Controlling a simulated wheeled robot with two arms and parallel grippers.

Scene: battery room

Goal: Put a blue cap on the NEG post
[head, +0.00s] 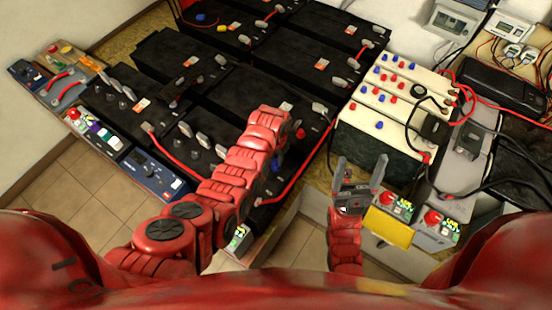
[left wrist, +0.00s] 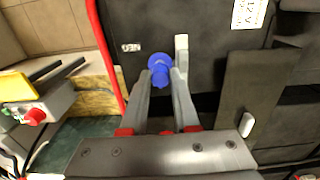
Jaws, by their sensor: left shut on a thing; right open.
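In the left wrist view a round blue cap (left wrist: 160,64) sits between the fingertips of my left gripper (left wrist: 162,78), which is shut on it. The cap is in front of a black battery (left wrist: 205,30). A small pale label (left wrist: 131,47), too small to read surely, is left of the cap. A pale upright lug (left wrist: 181,43) shows just right of it. Any post behind the cap is hidden, so I cannot tell whether they touch. My right gripper (head: 360,168) is open and empty.
Cream batteries (head: 385,120) with several red and blue caps stand right of centre. Black batteries with metal lugs fill the middle. A red cable (left wrist: 105,55) runs left of the cap. Emergency-stop boxes (head: 434,220) and a yellow block (head: 385,229) lie near my right gripper.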

